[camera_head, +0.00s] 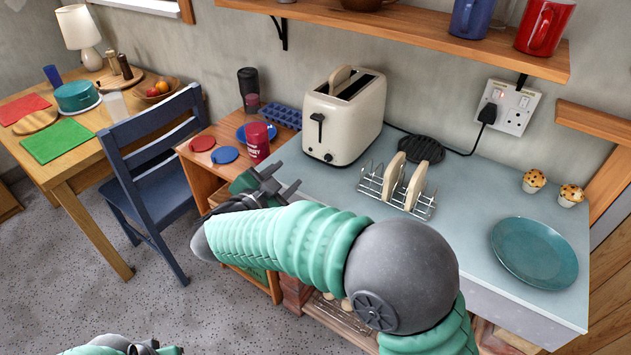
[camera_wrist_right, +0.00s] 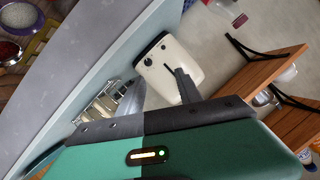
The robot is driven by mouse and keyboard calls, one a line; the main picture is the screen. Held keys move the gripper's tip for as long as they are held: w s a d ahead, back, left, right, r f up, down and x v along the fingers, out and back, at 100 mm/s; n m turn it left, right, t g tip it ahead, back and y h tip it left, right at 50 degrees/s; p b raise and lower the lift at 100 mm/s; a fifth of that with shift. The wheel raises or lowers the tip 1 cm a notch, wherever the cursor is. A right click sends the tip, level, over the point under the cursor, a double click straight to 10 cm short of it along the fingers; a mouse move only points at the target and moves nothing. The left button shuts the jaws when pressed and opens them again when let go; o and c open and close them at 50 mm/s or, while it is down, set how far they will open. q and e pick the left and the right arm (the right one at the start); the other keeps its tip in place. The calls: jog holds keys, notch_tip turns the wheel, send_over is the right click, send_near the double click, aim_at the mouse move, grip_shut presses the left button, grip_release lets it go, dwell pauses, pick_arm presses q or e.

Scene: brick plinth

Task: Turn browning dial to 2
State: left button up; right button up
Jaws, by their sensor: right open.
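The cream toaster (camera_head: 345,125) stands on the pale blue counter, with a slice of bread in its top slot. Its front carries a black lever (camera_head: 319,119) and a small dark browning dial (camera_head: 327,157) near the bottom. In the right wrist view the toaster (camera_wrist_right: 170,72) appears tilted beyond the fingers, with small dark knobs on its face; the dial's setting is too small to read. My right gripper (camera_head: 283,182) is open and empty, in front of and left of the toaster, apart from it. Only part of my left gripper (camera_head: 142,347) shows at the bottom edge.
A toast rack (camera_head: 396,190) holding bread stands right of the toaster. A teal plate (camera_head: 534,252) and two muffins (camera_head: 534,181) are farther right. A red cup (camera_head: 257,141) stands on the lower wooden unit at left. A shelf (camera_head: 420,28) hangs above.

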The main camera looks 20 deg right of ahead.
jog(key=s+g, duration=0.1)
jog(key=s, duration=0.1)
jog(key=m+b, duration=0.1)
send_near(327, 159)
jog(key=shift+f+h, duration=0.4)
jog(key=shift+f, duration=0.1)
jog(key=x, duration=0.2)
jog(key=b+x, duration=0.1)
jog(key=x, duration=0.3)
jog(key=shift+w+a, duration=0.15)
jog(key=shift+w, duration=0.35)
jog(key=shift+d, duration=0.5)
pick_arm(q)
notch_tip(327, 159, down, 3)
jog(key=shift+s+d+r, duration=0.1)
jog(key=shift+r, duration=0.05)
pick_arm(e)
jog(key=shift+a, duration=0.2)
grip_shut()
